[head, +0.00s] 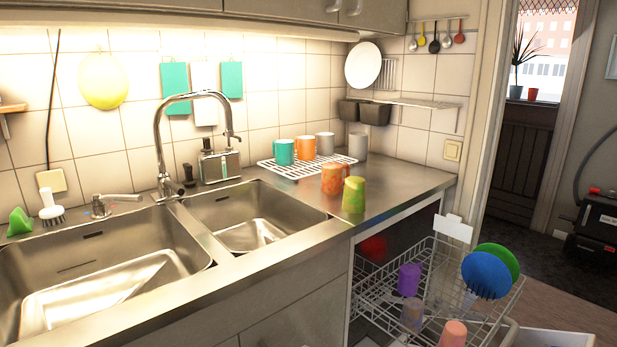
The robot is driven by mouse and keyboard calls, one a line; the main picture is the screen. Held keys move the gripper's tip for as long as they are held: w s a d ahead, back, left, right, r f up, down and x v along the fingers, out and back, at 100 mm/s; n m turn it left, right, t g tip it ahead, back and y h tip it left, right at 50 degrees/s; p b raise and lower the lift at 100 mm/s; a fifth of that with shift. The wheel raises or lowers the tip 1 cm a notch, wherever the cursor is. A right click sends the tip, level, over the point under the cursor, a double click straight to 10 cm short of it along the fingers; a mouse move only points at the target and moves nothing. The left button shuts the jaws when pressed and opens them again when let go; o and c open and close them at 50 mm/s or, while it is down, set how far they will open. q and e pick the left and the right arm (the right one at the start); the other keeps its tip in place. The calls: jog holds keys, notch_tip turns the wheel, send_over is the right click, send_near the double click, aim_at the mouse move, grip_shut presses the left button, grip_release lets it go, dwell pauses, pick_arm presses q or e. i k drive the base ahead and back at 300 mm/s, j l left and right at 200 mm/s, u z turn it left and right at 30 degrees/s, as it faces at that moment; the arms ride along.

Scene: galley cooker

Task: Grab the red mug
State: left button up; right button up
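A red rounded thing (373,248) shows in the head view inside the dishwasher, at the back left of the pulled-out rack (375,290). It may be the red mug; it is in shadow and I cannot make out a handle. An orange-red patterned mug (333,180) stands on the steel counter, left of a yellow-green patterned cup (353,195). A small red pot or cup (533,94) stands on the far windowsill. Neither of my grippers is in view.
Purple (409,279) and salmon (453,334) cups and blue (487,275) and green plates are in the rack. Teal (284,151), orange (305,147) and grey mugs stand on or by a white drying grid. A double sink (120,290) fills the left. The counter's right end is clear.

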aim_at(332, 183)
jog(key=l+z, duration=0.1)
jog(key=l, duration=1.2)
jog(key=i, duration=0.05)
